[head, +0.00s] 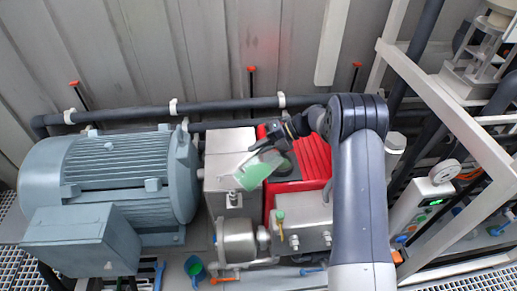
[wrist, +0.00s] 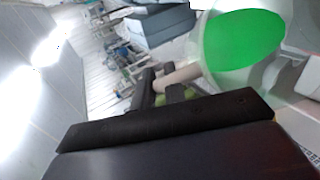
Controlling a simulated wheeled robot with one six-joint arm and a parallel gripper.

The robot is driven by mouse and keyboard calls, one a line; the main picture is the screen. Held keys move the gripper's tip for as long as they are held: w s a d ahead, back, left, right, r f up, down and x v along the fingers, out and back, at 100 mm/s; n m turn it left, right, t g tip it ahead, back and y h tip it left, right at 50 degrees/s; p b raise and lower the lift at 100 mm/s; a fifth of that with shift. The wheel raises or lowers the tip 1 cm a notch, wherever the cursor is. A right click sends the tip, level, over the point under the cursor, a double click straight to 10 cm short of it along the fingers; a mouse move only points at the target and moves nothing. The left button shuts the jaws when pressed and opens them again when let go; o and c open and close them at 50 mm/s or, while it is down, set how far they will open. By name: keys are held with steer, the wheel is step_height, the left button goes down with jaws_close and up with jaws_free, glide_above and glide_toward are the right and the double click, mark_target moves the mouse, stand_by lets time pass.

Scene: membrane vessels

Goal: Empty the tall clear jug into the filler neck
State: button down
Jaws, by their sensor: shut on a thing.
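The clear jug (head: 252,174) hangs in my gripper (head: 270,138) in the head view, above the machine's middle. It looks tilted and holds green liquid. In the wrist view the jug (wrist: 282,82) is at the upper right, with a broad green liquid surface inside. The fingers of my gripper (wrist: 165,90) are shut on its pale handle (wrist: 182,75). A dark round part (head: 284,167), possibly the filler neck, shows on the red unit just right of the jug. The jug partly covers that area, and I cannot tell whether any liquid is flowing.
A large grey-blue motor (head: 125,180) stands at the left. A red ribbed unit (head: 312,155) lies behind my arm. A dark pipe (head: 220,110) runs along the back wall.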

steer(key=shift+w+d+r+g+y, duration=0.1)
steer(key=shift+w+d+g+y, duration=0.45)
steer(key=shift+d+y, duration=0.2)
steer(key=shift+w+m, duration=0.15)
steer(key=shift+m, duration=0.15)
steer(key=shift+w+d+r+m+g+y, duration=0.2)
steer(key=shift+w+d+r+y, duration=0.1)
steer(key=shift+w+d+y, duration=0.25)
steer(key=shift+w+d+r+m+g+y, duration=0.15)
steer(key=shift+w+d+r+y, duration=0.15)
steer(key=shift+w+d, duration=0.25)
steer(key=shift+s+d, duration=0.1)
steer(key=shift+w+d+r+m+g+y+b, duration=0.15)
steer(key=shift+w+d+y+b, duration=0.05)
steer(key=shift+w+d+y, duration=0.25)
steer(key=shift+w+d+r+m+g+y+b, duration=0.1)
steer(key=shift+w+d+g+y+b, duration=0.15)
steer(key=shift+d+y, duration=0.2)
stand_by(1.6)
